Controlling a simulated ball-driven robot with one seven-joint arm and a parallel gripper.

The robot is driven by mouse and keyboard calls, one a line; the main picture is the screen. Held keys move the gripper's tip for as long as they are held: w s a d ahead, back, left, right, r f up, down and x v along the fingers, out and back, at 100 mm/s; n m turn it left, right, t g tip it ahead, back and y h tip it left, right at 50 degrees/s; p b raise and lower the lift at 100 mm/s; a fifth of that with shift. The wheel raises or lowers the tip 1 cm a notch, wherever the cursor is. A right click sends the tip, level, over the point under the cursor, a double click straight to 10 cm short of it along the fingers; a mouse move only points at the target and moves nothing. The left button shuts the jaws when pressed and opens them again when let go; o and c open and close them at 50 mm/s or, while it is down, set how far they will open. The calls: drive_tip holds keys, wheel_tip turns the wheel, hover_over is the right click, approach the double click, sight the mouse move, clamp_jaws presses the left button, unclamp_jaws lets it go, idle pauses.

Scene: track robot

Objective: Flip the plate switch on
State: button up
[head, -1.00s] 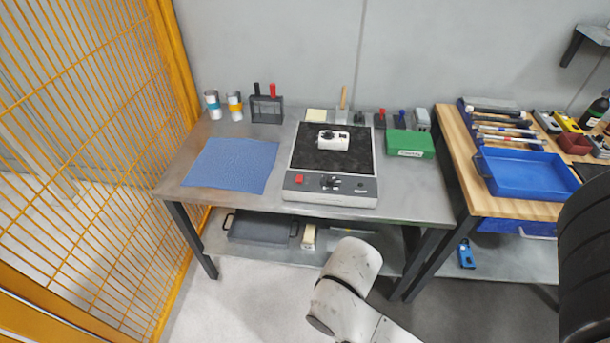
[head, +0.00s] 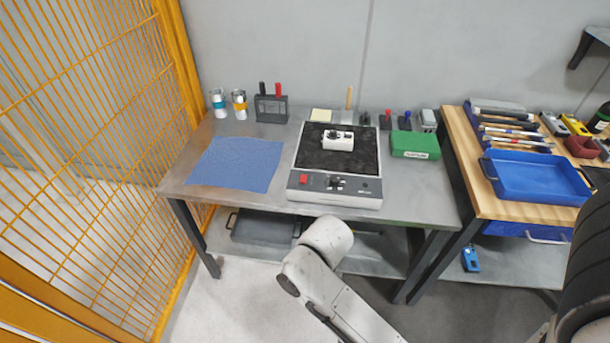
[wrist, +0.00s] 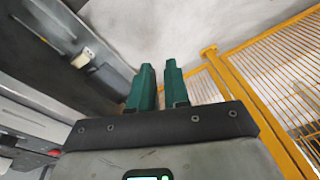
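Whether the switch is on or off is too small to tell. A small white device lies on the black top. In the wrist view, my gripper (wrist: 159,80) has two green fingers with a gap between them and nothing held. It points toward the floor and yellow fence, away from the switch. In the head view only my pale arm shows, in front of the bench.
A blue mat (head: 236,164) lies left of the plate, and a green box (head: 415,145) stands to its right. Cups and tool holders line the back. A wooden bench with a blue tray (head: 537,181) is at right. A yellow fence (head: 80,150) closes the left side.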

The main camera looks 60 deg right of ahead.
drive_tip(key=shift+n+t+y, duration=0.3)
drive_tip(key=shift+n+y, duration=0.2)
drive_tip(key=shift+n, duration=0.1)
drive_tip(key=w+d, duration=0.1)
drive_tip(key=w, duration=0.2)
drive_tip(key=w+d, duration=0.2)
drive_tip(key=w+d+b, duration=0.1)
drive_tip(key=w, duration=0.2)
drive_tip(key=shift+w+d+r, duration=0.35)
clamp_jaws()
wheel_tip(320, 180, up, 14)
drive_tip(key=n+t+b, duration=0.1)
drive_tip(key=n+b, duration=0.1)
drive_tip(key=n, duration=0.1)
hover_over(302, 181)
drive_tip(key=s+d, duration=0.3)
drive_tip(key=shift+a+f, duration=0.15)
drive_tip(key=shift+f, duration=0.05)
drive_tip(key=x, duration=0.8)
drive_tip(key=s+x, duration=0.1)
drive_tip(key=x, duration=0.4)
drive_tip(key=shift+s+f+b, duration=0.1)
drive_tip(key=shift+f+b, duration=0.2)
drive_tip(key=shift+f, duration=0.35)
